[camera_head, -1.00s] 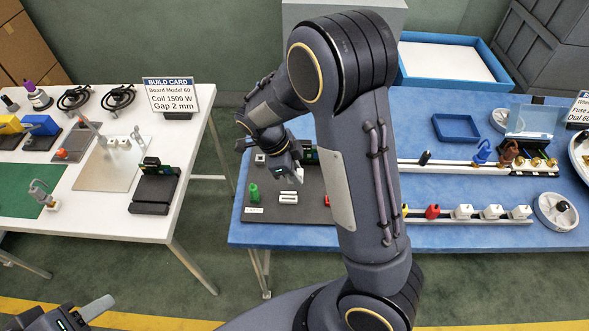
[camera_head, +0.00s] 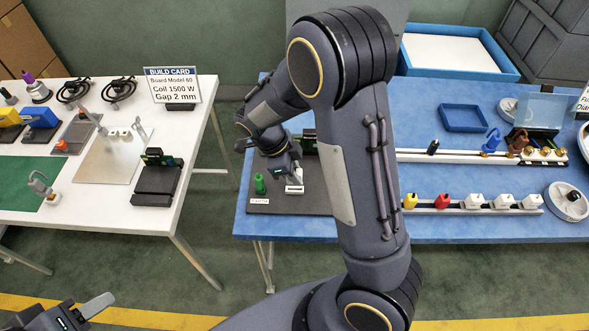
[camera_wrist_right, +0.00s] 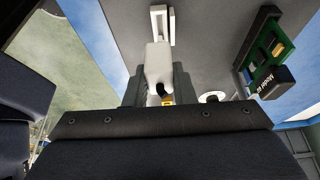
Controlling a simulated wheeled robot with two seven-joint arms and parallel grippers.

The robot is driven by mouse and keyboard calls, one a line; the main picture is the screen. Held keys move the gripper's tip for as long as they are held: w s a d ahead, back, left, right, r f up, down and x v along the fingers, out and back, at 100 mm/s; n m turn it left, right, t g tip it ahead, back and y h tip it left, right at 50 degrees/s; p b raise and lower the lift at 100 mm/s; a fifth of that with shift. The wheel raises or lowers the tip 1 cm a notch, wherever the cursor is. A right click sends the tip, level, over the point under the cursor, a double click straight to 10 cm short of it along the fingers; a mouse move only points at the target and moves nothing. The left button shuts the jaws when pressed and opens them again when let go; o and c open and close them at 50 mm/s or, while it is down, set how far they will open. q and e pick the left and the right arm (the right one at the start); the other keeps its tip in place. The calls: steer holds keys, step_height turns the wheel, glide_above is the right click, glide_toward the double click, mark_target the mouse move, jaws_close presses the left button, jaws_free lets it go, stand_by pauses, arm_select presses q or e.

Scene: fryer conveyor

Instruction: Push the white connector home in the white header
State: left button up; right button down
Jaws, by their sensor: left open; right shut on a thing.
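My right gripper (camera_head: 293,175) is shut on the white connector (camera_wrist_right: 157,65), which sits between its fingers in the right wrist view. The white header (camera_head: 294,190) lies on the dark mat, directly below the gripper in the head view. In the wrist view the header (camera_wrist_right: 171,25) is a narrow white frame, and the connector's far end overlaps its near part. I cannot tell how deep the connector sits, or whether they touch. My left gripper (camera_head: 85,312) is open and empty at the bottom left, away from both tables.
The dark mat (camera_head: 315,202) also bears a green cylinder (camera_head: 259,184) beside the header. A green circuit board (camera_wrist_right: 262,50) stands to the right in the wrist view. My right arm hides the middle of the blue table (camera_head: 470,225). A rail of plugs (camera_head: 475,207) lies farther right.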

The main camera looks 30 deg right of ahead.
steer(key=shift+f+b, duration=0.5)
steer(key=shift+f, duration=0.5)
steer(key=shift+f+b, duration=0.25)
steer(key=shift+b, duration=0.3)
stand_by(0.7)
steer(key=shift+f+b, duration=0.9)
steer(key=shift+f, duration=0.1)
stand_by(0.4)
steer(key=c, duration=1.1)
jaws_free()
steer(key=shift+c, duration=0.2)
steer(key=shift+r, duration=0.15)
